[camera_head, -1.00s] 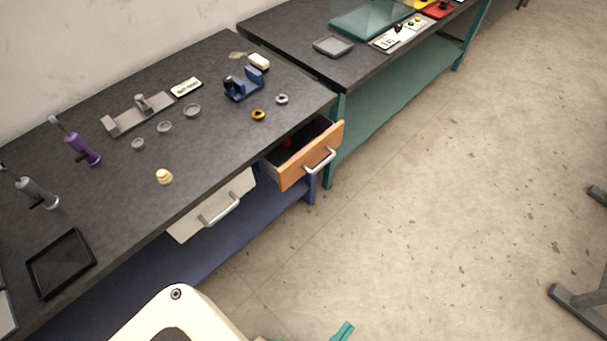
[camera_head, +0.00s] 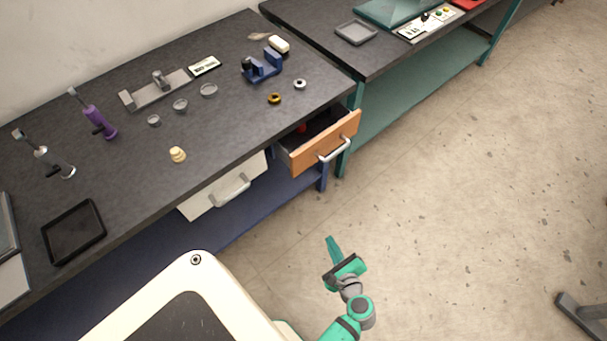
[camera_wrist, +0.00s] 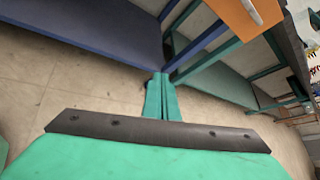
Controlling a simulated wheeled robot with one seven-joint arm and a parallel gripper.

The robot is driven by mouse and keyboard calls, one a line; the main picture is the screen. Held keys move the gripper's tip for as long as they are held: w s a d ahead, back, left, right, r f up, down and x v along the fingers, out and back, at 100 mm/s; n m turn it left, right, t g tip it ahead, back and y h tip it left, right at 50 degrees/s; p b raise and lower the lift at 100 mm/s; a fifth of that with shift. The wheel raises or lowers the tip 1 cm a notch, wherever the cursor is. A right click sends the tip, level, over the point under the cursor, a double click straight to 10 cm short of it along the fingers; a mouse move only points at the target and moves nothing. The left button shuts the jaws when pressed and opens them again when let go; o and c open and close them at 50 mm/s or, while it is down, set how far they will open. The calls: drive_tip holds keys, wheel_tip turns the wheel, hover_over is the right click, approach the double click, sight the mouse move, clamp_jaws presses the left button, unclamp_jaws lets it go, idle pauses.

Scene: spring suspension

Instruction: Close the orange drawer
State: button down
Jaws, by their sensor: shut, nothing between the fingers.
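The orange drawer (camera_head: 325,144) is pulled open under the right end of the dark workbench. It has a silver handle (camera_head: 334,152) on its front, and something red (camera_head: 302,128) lies inside. In the wrist view the drawer's orange front (camera_wrist: 236,18) shows at the top right, with its handle (camera_wrist: 252,12). My gripper (camera_head: 332,245) is over the floor, in front of and below the drawer in the head picture, apart from it. In the wrist view its fingers (camera_wrist: 162,95) are together with nothing between them.
A white drawer (camera_head: 222,190) with a handle sits left of the orange one. The bench (camera_head: 225,125) carries several small parts and a black tray (camera_head: 73,232). A teal-framed table (camera_head: 420,88) adjoins on the right. The floor (camera_head: 450,210) to the right is mostly clear.

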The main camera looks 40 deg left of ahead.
drive_tip(key=w+a+r+m+g+y, duration=0.1)
drive_tip(key=w+a+r+g+y, duration=0.1)
drive_tip(key=w+a+r+y, duration=0.25)
drive_tip(key=g+y, duration=0.3)
approach(297, 168)
drive_tip(key=shift+h, duration=0.25)
drive_tip(key=a, duration=0.6)
drive_tip(key=shift+w+a+r, duration=0.2)
drive_tip(key=shift+a+r, duration=0.05)
drive_tip(key=shift+r, duration=0.1)
